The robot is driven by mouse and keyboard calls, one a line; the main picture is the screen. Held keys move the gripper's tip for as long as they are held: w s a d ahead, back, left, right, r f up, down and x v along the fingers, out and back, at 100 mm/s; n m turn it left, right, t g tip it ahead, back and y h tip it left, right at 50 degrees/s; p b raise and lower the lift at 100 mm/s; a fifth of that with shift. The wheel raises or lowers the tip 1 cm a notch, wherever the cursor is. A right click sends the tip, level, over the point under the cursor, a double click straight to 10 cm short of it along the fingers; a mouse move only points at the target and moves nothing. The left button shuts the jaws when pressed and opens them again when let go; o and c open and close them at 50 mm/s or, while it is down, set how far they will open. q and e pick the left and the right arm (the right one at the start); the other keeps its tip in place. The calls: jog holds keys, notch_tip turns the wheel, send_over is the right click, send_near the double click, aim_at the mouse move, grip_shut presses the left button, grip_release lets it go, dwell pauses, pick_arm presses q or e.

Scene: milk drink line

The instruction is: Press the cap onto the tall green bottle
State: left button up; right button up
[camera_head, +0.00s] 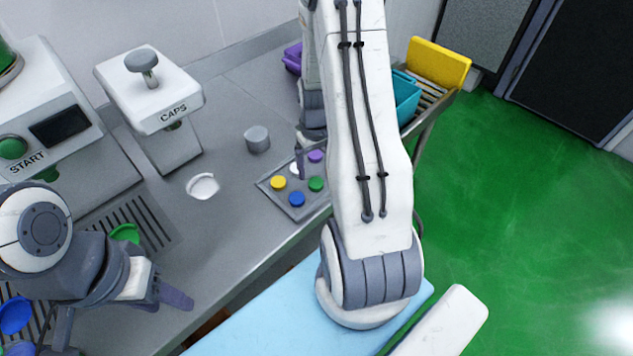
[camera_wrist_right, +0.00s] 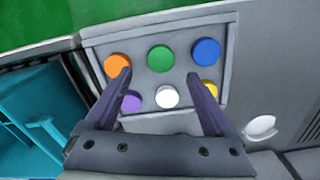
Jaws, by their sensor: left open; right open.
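The tray (camera_wrist_right: 229,65) holds several round caps; the green cap (camera_wrist_right: 160,58) is in its far row in the right wrist view, between the orange cap (camera_wrist_right: 117,65) and the blue cap (camera_wrist_right: 206,52). It also shows in the head view (camera_head: 316,184). My right gripper (camera_wrist_right: 158,76) is open and empty over the tray, its fingertips on either side of the green cap's near edge. My left gripper (camera_head: 172,292) is open near the counter's front edge. A green object (camera_head: 125,232) behind my left arm is partly hidden; I cannot tell whether it is the tall green bottle.
The CAPS press (camera_head: 150,85) with its grey knob stands at the back, beside the START machine (camera_head: 45,120). A white round holder (camera_head: 203,186) and a grey cylinder (camera_head: 257,138) are on the counter. A teal bin (camera_head: 405,98) stands right of the tray.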

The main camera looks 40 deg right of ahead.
aim_at(316, 182)
jog(key=shift+f, duration=0.1)
jog(key=shift+s+a+f, duration=0.1)
jog(key=shift+f, duration=0.25)
notch_tip(316, 182, down, 3)
jog(key=shift+s+f+p, duration=0.1)
jog(key=shift+f+p, duration=0.1)
jog(key=shift+p, duration=0.55)
jog(key=shift+f, duration=0.5)
grip_shut()
